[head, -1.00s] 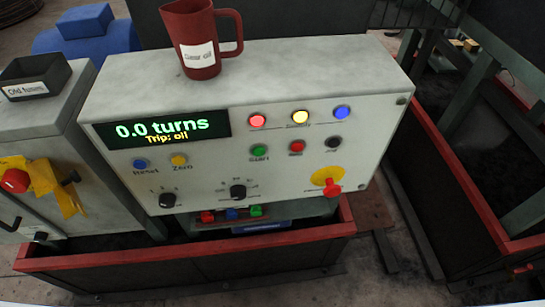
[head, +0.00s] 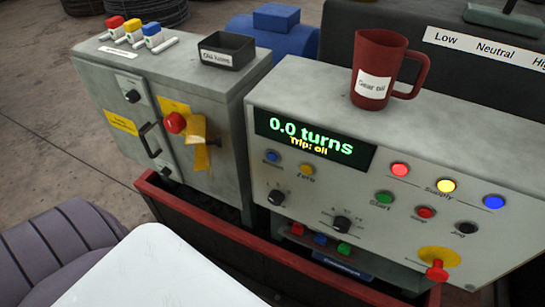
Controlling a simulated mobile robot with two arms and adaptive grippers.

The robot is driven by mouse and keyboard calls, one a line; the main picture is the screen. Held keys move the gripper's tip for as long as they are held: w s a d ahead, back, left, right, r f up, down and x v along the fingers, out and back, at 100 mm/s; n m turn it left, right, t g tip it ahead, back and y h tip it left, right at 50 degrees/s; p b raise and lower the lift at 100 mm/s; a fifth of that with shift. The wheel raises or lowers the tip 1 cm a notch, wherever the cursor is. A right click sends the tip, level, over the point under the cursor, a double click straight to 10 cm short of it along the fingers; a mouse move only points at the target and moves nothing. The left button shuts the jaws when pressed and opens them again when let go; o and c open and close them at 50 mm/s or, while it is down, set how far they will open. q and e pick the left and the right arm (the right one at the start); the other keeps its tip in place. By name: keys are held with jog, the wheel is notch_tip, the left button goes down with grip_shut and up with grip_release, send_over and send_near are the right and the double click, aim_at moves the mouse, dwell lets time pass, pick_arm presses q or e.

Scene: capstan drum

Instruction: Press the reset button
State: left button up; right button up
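The blue reset button (head: 271,156) sits on the grey control panel (head: 330,187), below the left end of the display (head: 315,143). The label under it is small and blurred here. The display reads "0.0 turns" and "Trip: oil". The yellow Zero button (head: 306,169) is just to its right. Neither of my grippers shows in the head view.
A red gear oil jug (head: 376,68) stands on top of the panel. A red-rimmed trough (head: 190,213) runs below the panel. Start and red buttons are further right.

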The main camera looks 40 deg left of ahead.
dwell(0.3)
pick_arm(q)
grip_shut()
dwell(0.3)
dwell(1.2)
